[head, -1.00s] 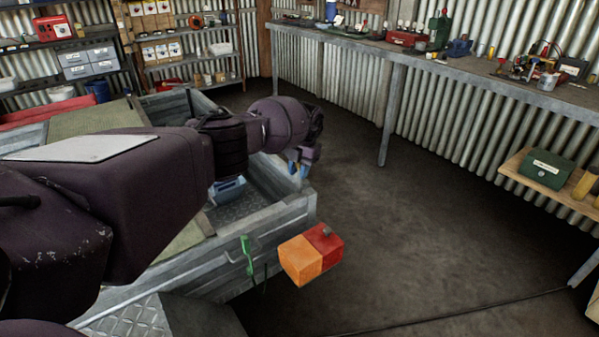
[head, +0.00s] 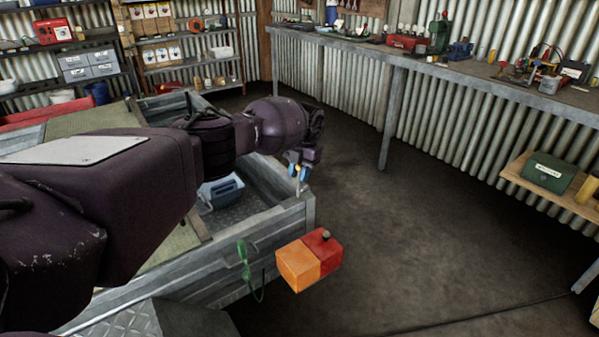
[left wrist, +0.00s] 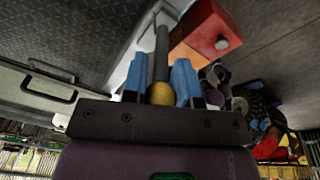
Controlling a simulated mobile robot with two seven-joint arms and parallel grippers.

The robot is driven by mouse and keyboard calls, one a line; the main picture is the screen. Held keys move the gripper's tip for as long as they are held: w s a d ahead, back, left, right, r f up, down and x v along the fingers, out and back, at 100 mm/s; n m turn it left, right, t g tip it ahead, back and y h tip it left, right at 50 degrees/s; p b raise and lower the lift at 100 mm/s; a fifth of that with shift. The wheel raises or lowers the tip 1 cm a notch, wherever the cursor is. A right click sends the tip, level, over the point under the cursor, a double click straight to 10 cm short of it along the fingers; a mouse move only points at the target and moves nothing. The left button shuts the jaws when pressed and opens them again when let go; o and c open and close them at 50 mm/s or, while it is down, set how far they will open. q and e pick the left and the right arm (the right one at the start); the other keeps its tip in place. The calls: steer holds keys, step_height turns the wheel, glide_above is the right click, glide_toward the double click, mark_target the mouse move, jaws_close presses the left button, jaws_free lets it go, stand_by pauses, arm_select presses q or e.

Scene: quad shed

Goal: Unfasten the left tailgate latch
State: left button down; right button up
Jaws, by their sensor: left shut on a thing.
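The left tailgate latch is a thin grey lever (left wrist: 162,48) with a yellow knob (left wrist: 161,94), seen in the left wrist view. In the head view the lever (head: 298,188) stands upright at the tailgate's far top corner. My left gripper (head: 298,172) has blue fingers, and they are on either side of the knob. In the left wrist view the fingers of the same gripper (left wrist: 160,82) hold the knob between them. The grey tailgate (head: 215,277) stands upright. The lever's lower end and catch are not clear. My right gripper is out of view.
An orange and red tail light (head: 309,260) sticks out beside the tailgate. A green handle-like piece (head: 243,255) with a loop hangs on the tailgate's outer face. The floor (head: 400,220) to the right is clear.

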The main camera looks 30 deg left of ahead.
arm_select(q)
steer(key=c, duration=0.9)
jaws_free()
steer(key=shift+w+d, duration=0.15)
steer(key=shift+r, duration=0.1)
steer(key=shift+r, duration=0.3)
steer(key=r, duration=0.3)
steer(key=w+r, duration=0.1)
steer(key=r, duration=0.5)
steer(key=shift+w+d+r+p, duration=0.2)
steer(key=shift+d+r+p, duration=0.1)
steer(key=shift+r, duration=0.1)
